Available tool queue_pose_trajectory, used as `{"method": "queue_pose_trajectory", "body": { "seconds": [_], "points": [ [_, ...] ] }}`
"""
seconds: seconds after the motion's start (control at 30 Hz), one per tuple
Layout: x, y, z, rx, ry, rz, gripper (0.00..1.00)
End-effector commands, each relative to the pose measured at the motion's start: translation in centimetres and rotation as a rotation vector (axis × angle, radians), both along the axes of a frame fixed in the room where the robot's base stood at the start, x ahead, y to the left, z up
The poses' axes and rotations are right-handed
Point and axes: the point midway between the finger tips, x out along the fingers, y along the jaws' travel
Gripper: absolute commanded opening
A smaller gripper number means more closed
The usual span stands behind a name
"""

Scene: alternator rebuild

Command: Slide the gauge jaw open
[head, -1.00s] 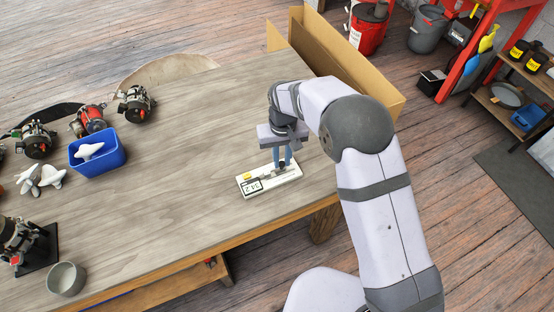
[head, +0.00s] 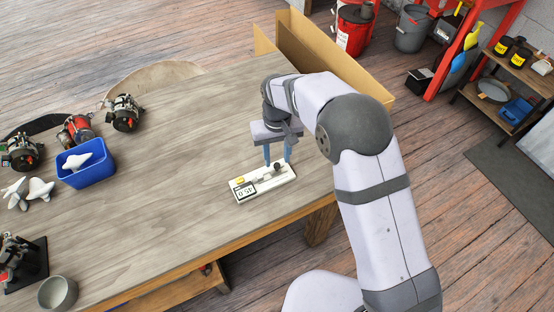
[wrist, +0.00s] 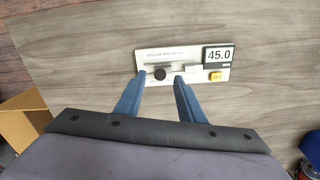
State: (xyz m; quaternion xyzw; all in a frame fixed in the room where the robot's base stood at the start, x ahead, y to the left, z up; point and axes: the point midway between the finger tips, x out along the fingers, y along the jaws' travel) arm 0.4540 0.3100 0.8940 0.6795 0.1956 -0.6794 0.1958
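The gauge (head: 265,189) is a flat white plate on the wooden table, under my gripper. Its display (wrist: 219,55) reads 45.0 in the wrist view. A yellow button (wrist: 216,76) sits beside the display. A round dark knob (wrist: 160,73) stands on the slide track, with a pale block (wrist: 192,67) between it and the display. My gripper (wrist: 160,77) is open, its two blue fingers on either side of the knob in the picture, with a gap to each. It also shows above the gauge in the head view (head: 278,163). Nothing is between the fingers' grip.
A blue bin (head: 88,174) with a white part, several alternators (head: 76,130) and a grey cup (head: 58,293) are at the table's left. An open cardboard box (head: 335,60) stands beyond the far right edge. The table between bin and gauge is clear.

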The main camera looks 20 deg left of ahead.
Motion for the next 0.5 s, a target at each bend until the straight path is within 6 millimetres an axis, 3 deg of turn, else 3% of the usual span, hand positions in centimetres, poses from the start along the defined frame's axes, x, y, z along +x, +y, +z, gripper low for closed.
{"method": "queue_pose_trajectory", "body": {
  "seconds": [0.3, 0.5],
  "points": [
    [0.1, 0.1, 4.1, 0.002, -0.003, 0.0, 0.35],
    [0.0, 0.0, 5.2, 0.001, -0.002, 0.0, 0.35]
  ]
}}
